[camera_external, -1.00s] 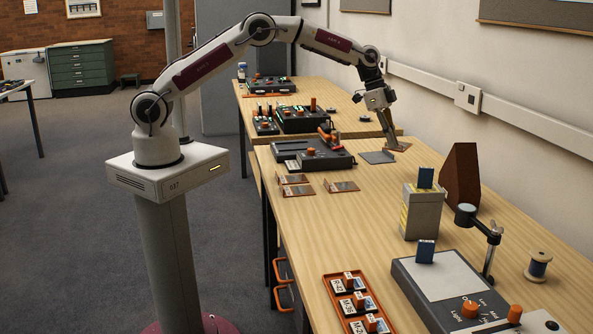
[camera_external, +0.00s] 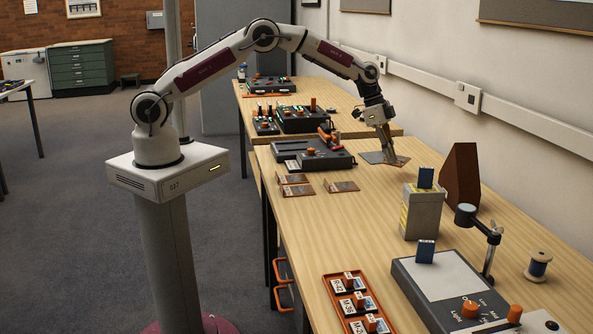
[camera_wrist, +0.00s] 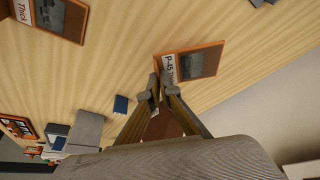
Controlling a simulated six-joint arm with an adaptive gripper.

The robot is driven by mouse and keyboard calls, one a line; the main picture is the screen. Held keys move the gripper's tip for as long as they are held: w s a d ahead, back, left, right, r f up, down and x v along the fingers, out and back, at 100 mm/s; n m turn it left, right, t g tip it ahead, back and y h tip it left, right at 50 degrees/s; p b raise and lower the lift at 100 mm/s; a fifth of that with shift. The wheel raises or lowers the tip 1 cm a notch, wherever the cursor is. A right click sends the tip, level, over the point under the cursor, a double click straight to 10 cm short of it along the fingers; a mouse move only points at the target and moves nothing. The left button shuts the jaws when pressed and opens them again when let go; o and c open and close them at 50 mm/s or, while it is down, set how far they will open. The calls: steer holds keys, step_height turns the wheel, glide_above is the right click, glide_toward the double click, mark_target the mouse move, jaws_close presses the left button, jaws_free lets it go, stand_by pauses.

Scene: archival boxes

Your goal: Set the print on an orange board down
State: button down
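The print on an orange board (camera_wrist: 198,62), with a white label at its near edge, shows in the wrist view. In the external view the print (camera_external: 398,161) is low at the far part of the bench, where the grey plate lies. My gripper (camera_wrist: 164,84) has its fingertips at the label edge and appears shut on it. My gripper (camera_external: 386,150) points down in the external view.
Several small boards (camera_external: 342,186) lie left of the print, near a dark device (camera_external: 318,158). A brown wedge (camera_external: 460,175) and a grey box (camera_external: 422,211) stand to the right. Bare bench lies between them.

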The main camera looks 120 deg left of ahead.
mark_target(388, 180)
steer(key=shift+f, duration=2.45)
steer(key=shift+f, duration=0.15)
steer(key=c, duration=2.3)
jaws_free()
steer(key=v, duration=1.2)
steer(key=shift+r, duration=0.25)
